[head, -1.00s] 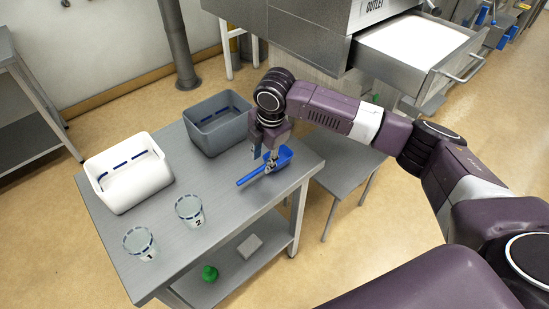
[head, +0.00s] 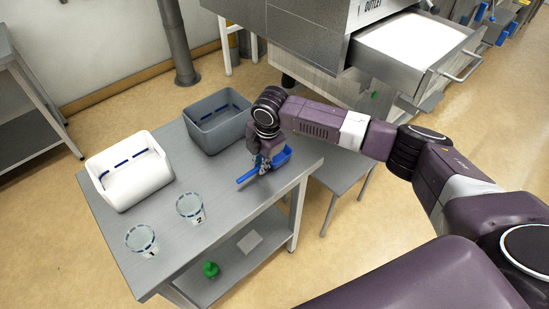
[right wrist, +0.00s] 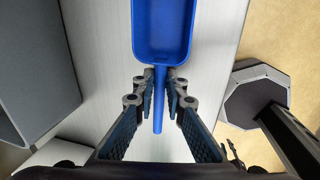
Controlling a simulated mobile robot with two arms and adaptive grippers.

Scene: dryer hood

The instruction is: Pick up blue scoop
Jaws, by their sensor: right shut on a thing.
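The blue scoop (head: 282,156) is at the right end of the grey metal table (head: 240,190), its handle pointing to the lower left. In the right wrist view the scoop (right wrist: 163,32) has its bowl at the top and its handle running down between the fingers. My right gripper (head: 263,166) is over the scoop, and its fingers (right wrist: 160,92) are shut on the handle near the bowl. Whether the scoop touches the tabletop is hard to tell. My left gripper is not in view.
A grey bin (head: 203,137) stands behind the gripper. A green object (head: 210,269) is on the lower shelf. An open drawer (head: 430,75) holds white material.

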